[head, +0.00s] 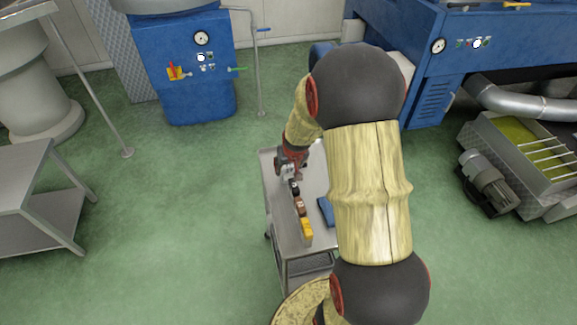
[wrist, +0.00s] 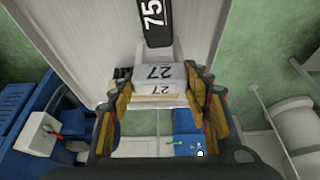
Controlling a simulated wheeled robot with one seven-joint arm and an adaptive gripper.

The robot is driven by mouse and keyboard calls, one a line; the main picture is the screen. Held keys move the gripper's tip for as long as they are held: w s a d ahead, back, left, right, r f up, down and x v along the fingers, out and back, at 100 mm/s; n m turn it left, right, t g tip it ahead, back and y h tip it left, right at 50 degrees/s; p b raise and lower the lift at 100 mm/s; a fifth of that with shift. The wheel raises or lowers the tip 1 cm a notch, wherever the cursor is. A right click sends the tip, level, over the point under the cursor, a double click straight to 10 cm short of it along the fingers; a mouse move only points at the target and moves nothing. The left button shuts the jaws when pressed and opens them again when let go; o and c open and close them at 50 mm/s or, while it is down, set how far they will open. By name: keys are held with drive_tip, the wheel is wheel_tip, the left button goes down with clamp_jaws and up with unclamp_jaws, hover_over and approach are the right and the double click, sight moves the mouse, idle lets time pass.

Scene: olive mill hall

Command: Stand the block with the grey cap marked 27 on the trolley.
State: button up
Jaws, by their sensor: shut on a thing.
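The block with the pale grey cap marked 27 (wrist: 160,74) sits between the two fingers of my gripper (wrist: 160,92) in the wrist view. The fingers are shut on it. In the head view my gripper (head: 289,172) is over the far part of the trolley (head: 281,215), and the block itself is hard to make out. The trolley's pale top (wrist: 95,30) also shows in the wrist view. I cannot tell whether the block touches the top.
A black-capped block marked 75 (wrist: 153,20) stands close by the held block. A brown block (head: 300,207) and a yellow block (head: 306,232) continue the row nearer me. A blue item (head: 326,211) lies right of them. A side table (head: 35,190) stands left; green floor lies between.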

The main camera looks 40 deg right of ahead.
drive_tip(key=shift+f+b, duration=0.3)
drive_tip(key=shift+f, duration=0.05)
drive_tip(key=o, duration=1.4)
drive_tip(key=v, duration=1.2)
